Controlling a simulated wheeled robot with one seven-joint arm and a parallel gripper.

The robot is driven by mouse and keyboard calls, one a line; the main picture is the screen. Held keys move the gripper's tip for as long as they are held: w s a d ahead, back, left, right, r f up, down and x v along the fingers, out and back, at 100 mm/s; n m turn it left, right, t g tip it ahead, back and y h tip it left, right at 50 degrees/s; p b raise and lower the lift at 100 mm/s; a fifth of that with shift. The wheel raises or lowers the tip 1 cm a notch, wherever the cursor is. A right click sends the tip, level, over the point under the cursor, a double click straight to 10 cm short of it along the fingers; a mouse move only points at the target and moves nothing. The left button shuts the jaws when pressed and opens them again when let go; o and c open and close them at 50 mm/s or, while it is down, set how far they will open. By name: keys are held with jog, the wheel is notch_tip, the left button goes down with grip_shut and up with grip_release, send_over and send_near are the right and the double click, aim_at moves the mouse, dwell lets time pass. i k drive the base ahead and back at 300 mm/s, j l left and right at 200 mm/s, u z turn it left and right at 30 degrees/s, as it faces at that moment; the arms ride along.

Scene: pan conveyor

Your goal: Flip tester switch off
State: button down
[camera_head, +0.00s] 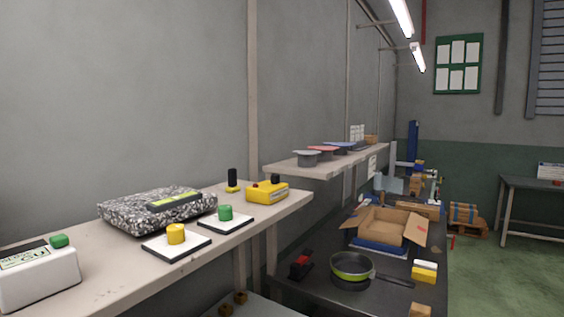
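No switch can be made out for certain, and I cannot tell which device is the tester. A white box (38,282) with a dark panel, a printed label and a green knob (59,240) stands at the left on the pale shelf, cut by the picture edge. A yellow device (267,193) with a black knob sits near the shelf's right end. Between them lies a speckled grey case (135,215) with a yellow-green strip on top. My gripper is not in view.
White pads carry a yellow cylinder (176,234) and a green cylinder (225,212) on the pale shelf (120,290). The lower dark bench holds a pan (351,266), an open carton (385,227) and a black-and-red item (300,266). Green floor (490,285) is clear at right.

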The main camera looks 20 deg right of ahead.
aim_at(275, 178)
jog(key=i+l+u, duration=0.15)
jog(key=i+l, duration=0.5)
jog(key=i+l+u, duration=0.1)
jog(key=i+l, duration=0.5)
jog(key=l, duration=0.2)
